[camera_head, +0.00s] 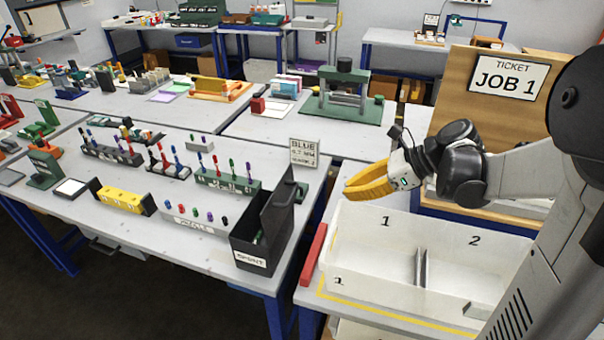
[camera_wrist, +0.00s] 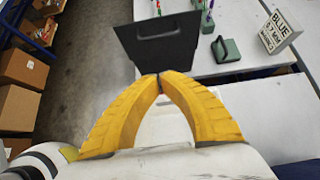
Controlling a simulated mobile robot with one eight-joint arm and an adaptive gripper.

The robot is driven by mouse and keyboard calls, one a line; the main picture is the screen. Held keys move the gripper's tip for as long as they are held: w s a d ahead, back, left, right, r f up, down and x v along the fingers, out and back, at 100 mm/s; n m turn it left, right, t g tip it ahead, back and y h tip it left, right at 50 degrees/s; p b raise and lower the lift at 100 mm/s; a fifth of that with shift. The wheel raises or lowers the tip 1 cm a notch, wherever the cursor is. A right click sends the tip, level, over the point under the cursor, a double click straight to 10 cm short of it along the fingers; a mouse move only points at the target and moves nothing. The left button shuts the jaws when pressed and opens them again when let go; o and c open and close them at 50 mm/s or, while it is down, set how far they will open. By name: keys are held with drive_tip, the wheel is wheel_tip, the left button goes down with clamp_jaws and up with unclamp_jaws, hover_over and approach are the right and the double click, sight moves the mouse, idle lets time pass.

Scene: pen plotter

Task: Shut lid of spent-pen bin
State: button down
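The spent-pen bin (camera_head: 258,240) is a black box with a white "SPENT" label, at the front right corner of the grey table in the head view. Its black lid (camera_head: 284,192) stands open, raised steeply at the bin's right side. Some pens show dimly inside. My gripper (camera_head: 348,188) has yellow fingers and hangs to the right of the bin, apart from the lid. In the wrist view the fingertips (camera_wrist: 160,76) meet with nothing visible between them. The lid (camera_wrist: 158,45) appears just beyond them as a dark panel.
A "BLUE" sign (camera_head: 304,153) stands behind the bin. Pen racks (camera_head: 228,180) and a yellow block (camera_head: 122,199) are to its left. A white tray (camera_head: 385,235) with numbered compartments lies below my gripper, with a red bar (camera_head: 313,254) at its left.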

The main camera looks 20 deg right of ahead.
sight(288, 205)
drive_tip(key=w+a+r+b+x, duration=0.1)
drive_tip(key=b+x, duration=0.3)
drive_tip(key=x, duration=0.8)
drive_tip(key=shift+w+a+r+b, duration=0.25)
drive_tip(key=shift+a+r+b, duration=0.1)
drive_tip(key=shift+a, duration=0.2)
drive_tip(key=shift+a+r, duration=0.1)
drive_tip(key=shift+r, duration=0.05)
drive_tip(key=shift+w+a+r+p, duration=0.1)
drive_tip(key=shift+w+a+p, duration=0.1)
drive_tip(key=shift+p, duration=0.35)
